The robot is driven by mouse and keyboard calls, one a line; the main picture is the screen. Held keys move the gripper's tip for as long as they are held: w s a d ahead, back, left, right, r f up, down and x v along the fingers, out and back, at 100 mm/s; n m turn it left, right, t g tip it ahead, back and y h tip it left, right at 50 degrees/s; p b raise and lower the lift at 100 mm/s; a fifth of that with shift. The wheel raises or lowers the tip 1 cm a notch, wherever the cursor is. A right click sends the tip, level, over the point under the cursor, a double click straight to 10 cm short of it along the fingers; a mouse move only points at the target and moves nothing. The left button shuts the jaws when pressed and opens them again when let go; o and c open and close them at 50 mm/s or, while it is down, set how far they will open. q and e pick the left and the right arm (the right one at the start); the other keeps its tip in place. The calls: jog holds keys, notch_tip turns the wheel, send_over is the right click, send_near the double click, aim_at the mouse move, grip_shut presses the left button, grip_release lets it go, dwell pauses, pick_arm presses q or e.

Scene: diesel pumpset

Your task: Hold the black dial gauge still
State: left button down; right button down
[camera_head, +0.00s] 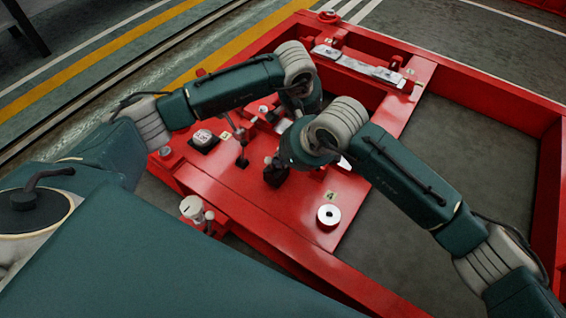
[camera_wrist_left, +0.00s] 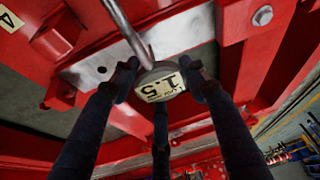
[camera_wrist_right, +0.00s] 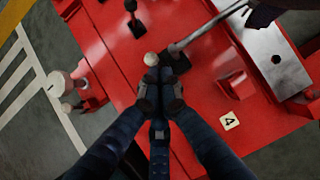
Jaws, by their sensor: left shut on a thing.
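In the left wrist view my left gripper (camera_wrist_left: 160,72) has its fingers around a round, dark-rimmed thing with a pale face marked 1.5. It looks like the dial gauge (camera_wrist_left: 159,88). A metal rod (camera_wrist_left: 128,28) runs up to its rim. In the head view the gauge is hidden behind my arms. My right gripper (camera_wrist_right: 160,95) has its dark fingertips close together over the red plate, against a black part (camera_wrist_right: 176,63) that a metal rod reaches. Whether the fingers grip this part is unclear. In the head view the right gripper (camera_head: 275,172) is low over the plate.
The red frame (camera_head: 480,85) surrounds the plate. A pale ball knob (camera_wrist_right: 151,59) is beside the right fingertips. A white round fitting (camera_head: 328,214) and a capped post (camera_head: 193,208) stand near the plate's front. A metal bar (camera_head: 358,64) lies at the back.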

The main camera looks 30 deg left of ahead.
jog(key=shift+r, duration=0.2)
jog(key=d+f+v, duration=0.1)
jog(key=v, duration=1.2)
jog(key=shift+s+d, duration=0.15)
jog(key=shift+d, duration=0.1)
pick_arm(q)
jog(key=c, duration=0.8)
grip_release()
jog(key=shift+c, duration=0.2)
